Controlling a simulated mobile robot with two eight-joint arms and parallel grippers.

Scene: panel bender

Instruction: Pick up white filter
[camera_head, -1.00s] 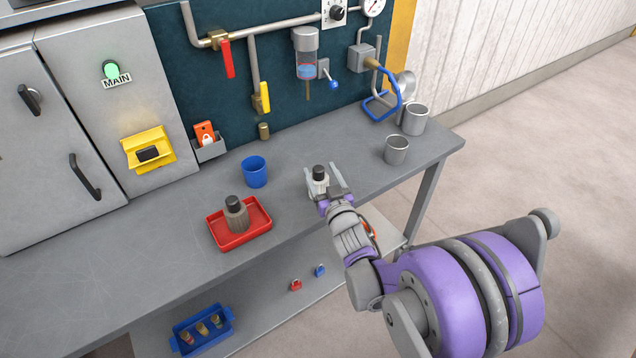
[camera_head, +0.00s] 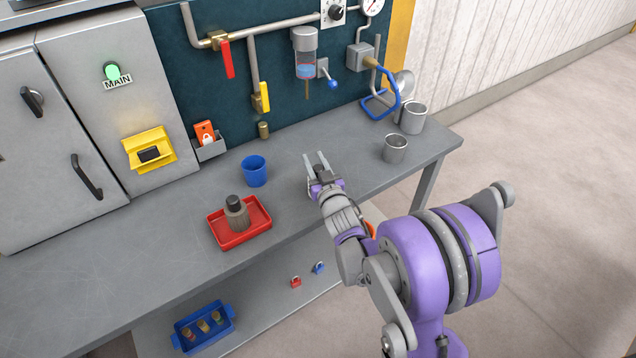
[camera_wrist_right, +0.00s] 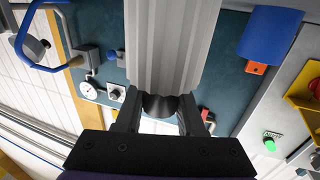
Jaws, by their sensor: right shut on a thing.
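The white filter (camera_wrist_right: 172,45), a pale ribbed cylinder with a black cap (camera_wrist_right: 160,106), fills the middle of the right wrist view. My right gripper (camera_wrist_right: 160,118) is shut on it at the capped end. In the head view, my right gripper (camera_head: 317,163) is over the right part of the workbench, its fingers pointing away from me. The filter's white body is mostly hidden there; I cannot tell its height above the bench. A grey-brown filter with a black cap (camera_head: 236,214) stands in a red tray (camera_head: 262,228). My left gripper is not in view.
A blue cup (camera_head: 254,172) stands left of my right gripper on the workbench (camera_head: 130,255). Two grey metal cups (camera_head: 395,150) stand to the right, near the bench end. Pipes, valves and a filter bowl (camera_head: 305,62) are on the back panel. A blue bin (camera_head: 203,328) sits below.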

